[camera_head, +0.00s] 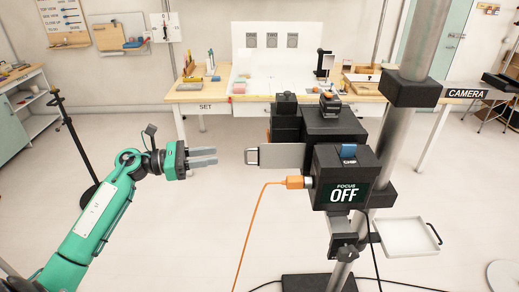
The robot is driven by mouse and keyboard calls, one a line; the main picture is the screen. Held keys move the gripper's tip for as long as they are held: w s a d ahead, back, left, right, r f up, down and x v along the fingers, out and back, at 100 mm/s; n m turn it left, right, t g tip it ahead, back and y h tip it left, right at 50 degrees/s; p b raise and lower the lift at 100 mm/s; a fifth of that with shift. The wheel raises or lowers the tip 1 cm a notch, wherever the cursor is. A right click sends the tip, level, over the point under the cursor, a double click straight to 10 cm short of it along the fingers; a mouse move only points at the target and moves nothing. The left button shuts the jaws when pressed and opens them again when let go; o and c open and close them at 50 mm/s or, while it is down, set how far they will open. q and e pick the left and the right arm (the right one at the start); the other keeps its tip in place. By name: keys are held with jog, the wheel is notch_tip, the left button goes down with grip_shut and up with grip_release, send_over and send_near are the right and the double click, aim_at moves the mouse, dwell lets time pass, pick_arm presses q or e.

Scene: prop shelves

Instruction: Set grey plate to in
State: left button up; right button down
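The grey plate (282,156) juts out from the left side of the black camera body (335,127), with a thin loop handle (252,157) at its left end. My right gripper is not in view.
An orange cable (256,222) plugs into the focus box and hangs to the floor. A grey column (390,150) and a white tray (405,236) are at the right. The SET table (212,96) stands behind.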

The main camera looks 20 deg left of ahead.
aim_at(248, 150)
pick_arm(q)
jog(key=p+x, duration=0.5)
jog(key=x, duration=0.6)
jog(key=shift+r, duration=0.15)
jog(key=shift+w+d+p, duration=0.45)
jog(key=shift+d, duration=0.1)
grip_shut()
